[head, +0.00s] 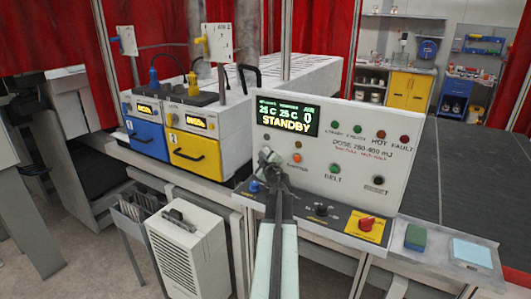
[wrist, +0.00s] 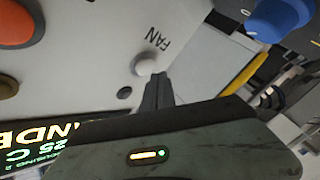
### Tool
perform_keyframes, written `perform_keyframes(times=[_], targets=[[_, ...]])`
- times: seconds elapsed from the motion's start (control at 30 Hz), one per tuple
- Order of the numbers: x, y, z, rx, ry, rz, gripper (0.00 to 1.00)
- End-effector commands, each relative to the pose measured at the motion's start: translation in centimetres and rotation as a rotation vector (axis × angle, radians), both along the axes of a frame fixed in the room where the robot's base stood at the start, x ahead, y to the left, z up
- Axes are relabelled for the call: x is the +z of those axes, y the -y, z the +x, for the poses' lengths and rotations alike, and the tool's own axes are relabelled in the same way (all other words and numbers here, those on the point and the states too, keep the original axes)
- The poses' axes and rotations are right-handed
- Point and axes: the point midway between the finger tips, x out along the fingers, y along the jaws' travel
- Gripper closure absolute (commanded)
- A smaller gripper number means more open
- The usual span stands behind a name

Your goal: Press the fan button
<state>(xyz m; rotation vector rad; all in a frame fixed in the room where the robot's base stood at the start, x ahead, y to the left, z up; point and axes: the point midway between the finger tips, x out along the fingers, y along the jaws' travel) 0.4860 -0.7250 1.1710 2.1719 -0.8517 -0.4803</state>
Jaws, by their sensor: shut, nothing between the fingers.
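The fan button is a small white round knob (wrist: 146,65) beside the printed word FAN on the light grey panel in the wrist view. My gripper (wrist: 158,80) is shut and empty, its thin dark fingertips right at the button's edge. I cannot tell whether they touch it. In the head view my gripper (head: 267,156) is in front of the left part of the control panel (head: 335,160) and hides the fan button. The display (head: 287,117) reads STANDBY.
An orange button (head: 297,158) is close to the right of my gripper, and a blue knob (head: 254,186) is below left. A red switch on a yellow plate (head: 367,223) is on the lower panel. Blue and yellow units (head: 195,155) stand to the left.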

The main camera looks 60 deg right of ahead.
Motion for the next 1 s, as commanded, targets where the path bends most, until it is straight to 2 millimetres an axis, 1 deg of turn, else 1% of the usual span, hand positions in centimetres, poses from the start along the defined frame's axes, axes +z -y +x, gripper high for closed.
perform_keyframes(times=[0.67, 0.9, 1.0], targets=[[0.0, 0.03, 0.02, 0.0, 0.0, 0.0, 1.0], [0.02, 0.84, 0.02, 0.0, 0.0, 0.0, 1.0], [0.02, 0.88, 0.0, 0.0, 0.0, 0.0, 1.0]])
